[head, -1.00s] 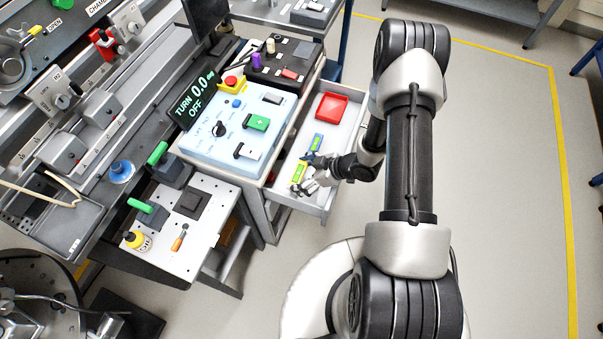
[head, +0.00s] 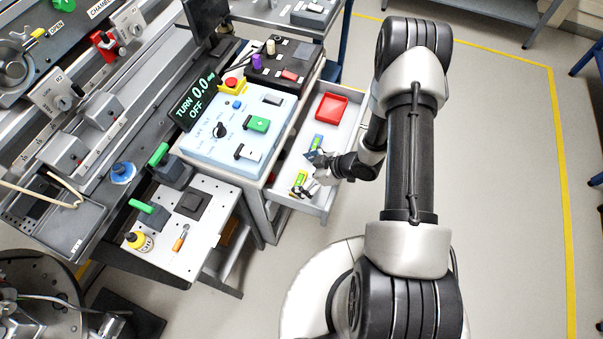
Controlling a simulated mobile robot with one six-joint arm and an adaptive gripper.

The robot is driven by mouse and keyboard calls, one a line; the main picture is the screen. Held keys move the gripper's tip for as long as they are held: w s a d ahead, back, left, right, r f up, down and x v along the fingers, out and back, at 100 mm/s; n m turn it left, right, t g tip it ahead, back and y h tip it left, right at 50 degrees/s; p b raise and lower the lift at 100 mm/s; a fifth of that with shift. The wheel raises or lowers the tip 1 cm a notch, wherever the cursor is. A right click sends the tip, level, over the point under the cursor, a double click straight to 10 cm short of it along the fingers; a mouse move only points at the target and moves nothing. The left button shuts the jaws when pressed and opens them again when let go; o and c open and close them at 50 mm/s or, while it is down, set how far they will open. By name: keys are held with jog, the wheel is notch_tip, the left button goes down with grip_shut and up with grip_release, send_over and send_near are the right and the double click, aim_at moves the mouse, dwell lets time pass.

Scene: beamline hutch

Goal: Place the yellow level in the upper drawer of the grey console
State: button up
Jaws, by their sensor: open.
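The grey console (head: 258,185) has its upper drawer (head: 342,153) pulled open to the right. The yellow level (head: 299,183), with a green middle, lies in the drawer's near part, partly hidden by my gripper. My gripper (head: 308,174) reaches into the drawer from the right. Its fingers are open beside and over the level. Whether a finger still touches the level is too small to tell.
The drawer also holds a red tray (head: 332,107) at its far end and a blue and green bar (head: 317,142) in the middle. A light blue control panel (head: 225,140) tops the console. Open floor (head: 500,170) lies to the right.

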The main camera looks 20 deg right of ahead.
jog(key=p+v, duration=0.4)
jog(key=v, duration=0.7)
jog(key=w+d+r+m+h, duration=0.2)
jog(key=w+d+r+h, duration=0.5)
jog(key=r, duration=0.5)
notch_tip(320, 180, up, 13)
jog(key=s+d+m+t+h, duration=0.1)
jog(key=s+d+m+h, duration=0.1)
jog(key=d+m+h, duration=0.1)
jog(key=s+a+r+m, duration=0.45)
jog(key=s+r, duration=0.35)
jog(key=r, duration=0.2)
jog(key=s+a+r+m+g+y, duration=0.1)
jog(key=s+a+r+y, duration=0.1)
jog(key=s+a, duration=0.8)
jog(key=s+r, duration=0.1)
jog(key=s, duration=0.2)
jog(key=shift+s+a+g+y, duration=0.2)
jog(key=shift+s+g+y, duration=0.1)
jog(key=shift+y, duration=0.1)
jog(key=shift+d, duration=0.15)
